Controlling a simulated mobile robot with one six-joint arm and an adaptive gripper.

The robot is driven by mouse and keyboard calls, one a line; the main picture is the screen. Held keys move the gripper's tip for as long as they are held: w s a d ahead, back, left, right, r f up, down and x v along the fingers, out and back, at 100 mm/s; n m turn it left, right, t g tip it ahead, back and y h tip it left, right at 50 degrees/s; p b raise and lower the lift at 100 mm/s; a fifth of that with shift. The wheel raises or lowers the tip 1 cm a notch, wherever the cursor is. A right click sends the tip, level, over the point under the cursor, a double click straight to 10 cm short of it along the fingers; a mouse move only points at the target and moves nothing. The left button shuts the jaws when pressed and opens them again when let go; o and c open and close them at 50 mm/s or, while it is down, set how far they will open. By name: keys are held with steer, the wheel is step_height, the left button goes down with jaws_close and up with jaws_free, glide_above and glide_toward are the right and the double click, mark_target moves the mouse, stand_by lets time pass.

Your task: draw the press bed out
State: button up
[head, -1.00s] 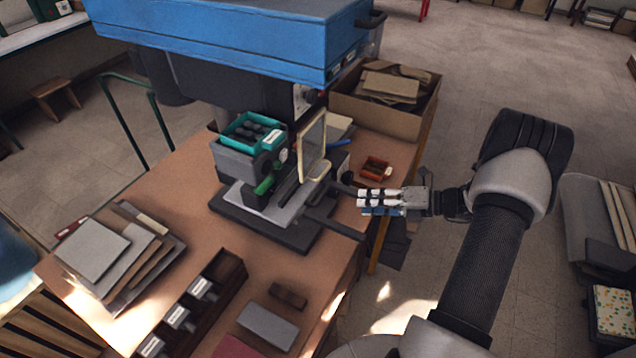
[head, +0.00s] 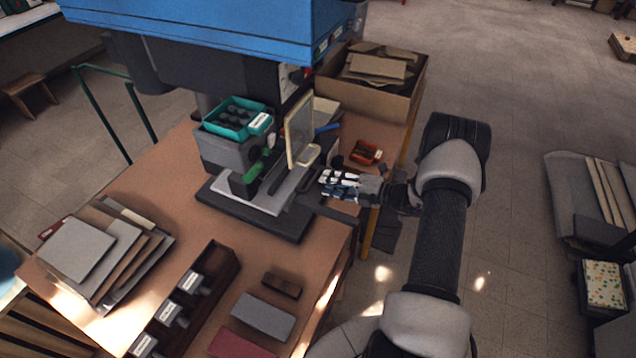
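The press (head: 228,150) stands on the brown table, with a teal tray of dark pieces on top and an upright clear guard in front. Its light grey bed (head: 268,202) lies on a dark base, mostly pushed in beneath the guard and press body. A dark bar (head: 330,212) sticks out from the bed's right side. My gripper (head: 323,186) is at the right end of the bed, just beside the guard's foot and above the dark bar. Its fingers point left; whether they touch the bed or have a gap between them is too small to tell.
A small orange-red box (head: 366,152) sits behind my gripper. A cardboard box (head: 370,95) of brown sheets stands at the back. Stacked boards (head: 78,250) and a dark compartment tray (head: 222,268) lie at the front left.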

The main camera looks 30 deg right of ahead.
steer(key=shift+b+x, duration=0.35)
steer(key=shift+x, duration=2.05)
jaws_close()
